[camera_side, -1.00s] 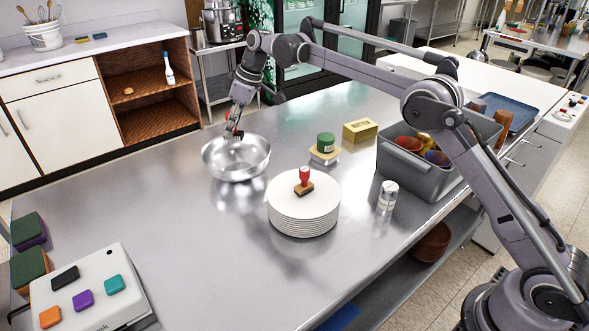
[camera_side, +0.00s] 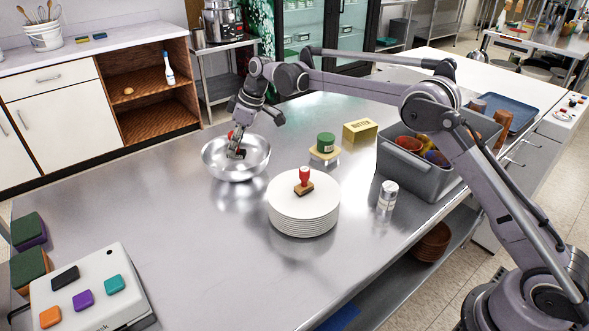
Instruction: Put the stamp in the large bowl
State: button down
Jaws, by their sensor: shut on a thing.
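The large bowl (camera_side: 262,151) is shiny metal and stands at the back left of the steel table. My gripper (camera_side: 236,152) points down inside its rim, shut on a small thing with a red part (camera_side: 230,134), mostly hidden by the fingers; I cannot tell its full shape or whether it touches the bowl. A stamp (camera_side: 304,181) with a red handle and a brown base stands upright on the top plate of a white stack (camera_side: 305,217), right of and nearer than the bowl, apart from my gripper.
A green-lidded jar (camera_side: 325,142) and a yellow butter box (camera_side: 360,130) stand right of the bowl. A grey bin (camera_side: 415,178) with bowls and a white can (camera_side: 387,196) are farther right. A device with coloured buttons (camera_side: 92,290) lies front left. The table's left middle is clear.

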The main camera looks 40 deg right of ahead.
jog(key=c, duration=1)
grip_release()
jog(key=shift+o, duration=0.2)
jog(key=shift+r, duration=3.5)
